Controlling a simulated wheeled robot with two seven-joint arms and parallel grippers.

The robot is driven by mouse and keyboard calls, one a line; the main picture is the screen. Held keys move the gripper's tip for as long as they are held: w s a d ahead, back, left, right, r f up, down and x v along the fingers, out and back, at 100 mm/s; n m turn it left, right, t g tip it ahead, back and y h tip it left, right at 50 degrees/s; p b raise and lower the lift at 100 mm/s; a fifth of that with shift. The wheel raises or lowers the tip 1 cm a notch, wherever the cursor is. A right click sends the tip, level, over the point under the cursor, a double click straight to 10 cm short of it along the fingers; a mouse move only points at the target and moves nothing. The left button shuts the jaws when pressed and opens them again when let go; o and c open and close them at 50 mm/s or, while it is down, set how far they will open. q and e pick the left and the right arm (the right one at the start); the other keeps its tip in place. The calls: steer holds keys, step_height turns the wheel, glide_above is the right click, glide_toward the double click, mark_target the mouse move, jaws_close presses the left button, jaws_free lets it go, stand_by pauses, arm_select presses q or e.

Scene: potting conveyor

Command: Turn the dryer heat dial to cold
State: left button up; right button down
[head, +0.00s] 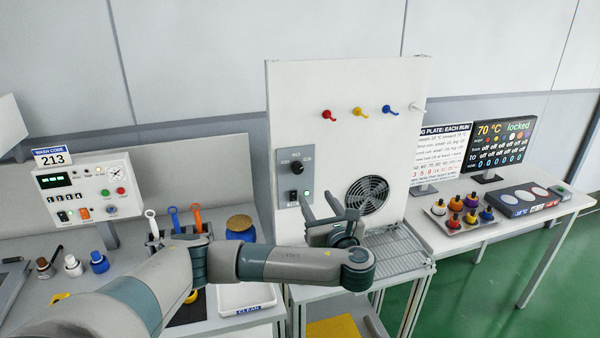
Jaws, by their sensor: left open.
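The heat dial (296,167) is a black round knob on a grey control plate (281,178), at the left of the white upright dryer panel (340,100). A black rocker switch (293,195) sits below the dial. The dial's markings are too small to read. My left gripper (327,206) is open and empty, with its two fingers pointing up in front of the panel. It is below and to the right of the dial and looks apart from it. My right gripper is not in view.
A round fan grille (367,195) and a wire rack (398,250) are right of my gripper. Red (327,115), yellow (358,112) and blue (390,110) hooks are above. A wash control box (90,190) stands left. The panel between dial and hooks is clear.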

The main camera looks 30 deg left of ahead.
mark_target(298, 170)
arm_select(q)
steer(key=p+x, duration=0.5)
steer(key=x, duration=0.8)
steer(key=shift+w+a+r, duration=0.1)
steer(key=shift+w+a, duration=0.1)
steer(key=shift+a, duration=0.2)
steer(key=shift+p+x, duration=0.3)
steer(key=shift+x, duration=0.6)
steer(key=c, duration=1)
steer(key=shift+c, duration=0.2)
